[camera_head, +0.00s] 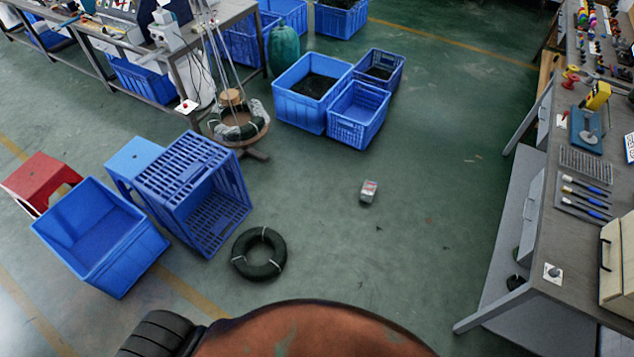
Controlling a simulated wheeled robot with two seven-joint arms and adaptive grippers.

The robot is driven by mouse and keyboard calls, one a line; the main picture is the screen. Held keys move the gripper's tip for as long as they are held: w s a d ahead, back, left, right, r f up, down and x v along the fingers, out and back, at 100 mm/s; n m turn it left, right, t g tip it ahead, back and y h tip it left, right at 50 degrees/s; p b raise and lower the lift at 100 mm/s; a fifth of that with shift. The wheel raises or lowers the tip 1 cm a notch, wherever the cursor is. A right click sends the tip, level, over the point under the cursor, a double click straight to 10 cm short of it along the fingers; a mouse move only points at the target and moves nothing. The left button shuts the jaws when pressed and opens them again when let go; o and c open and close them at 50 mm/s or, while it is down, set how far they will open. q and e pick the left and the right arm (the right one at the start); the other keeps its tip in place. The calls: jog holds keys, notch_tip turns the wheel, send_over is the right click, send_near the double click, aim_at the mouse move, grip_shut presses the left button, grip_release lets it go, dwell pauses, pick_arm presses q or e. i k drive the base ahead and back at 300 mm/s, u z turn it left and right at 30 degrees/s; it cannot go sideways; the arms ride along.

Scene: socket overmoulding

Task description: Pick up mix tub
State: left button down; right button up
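No single thing is clearly marked as the mix tub, and I cannot tell which one it is. An open, empty blue tub (146,262) stands tilted on the floor at the left. A slatted blue crate (178,206) lies on its side just behind it. A small grey-white container (368,191) sits alone on the green floor near the middle, too small to make out well. Neither of my grippers is in view.
A coil of black hose (259,254) lies on the floor. A red stool (42,178) is at the left. Blue crates (352,128) stand at the back. A workbench (562,228) with brushes and tools runs along the right. The middle floor is mostly clear.

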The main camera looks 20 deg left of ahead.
aim_at(370, 188)
jog(key=z, duration=0.15)
jog(key=i, duration=1.3)
jog(key=u, duration=0.35)
jog(key=i, duration=0.85)
jog(key=u, duration=0.9)
jog(key=i, duration=0.3)
jog(key=u, duration=0.25)
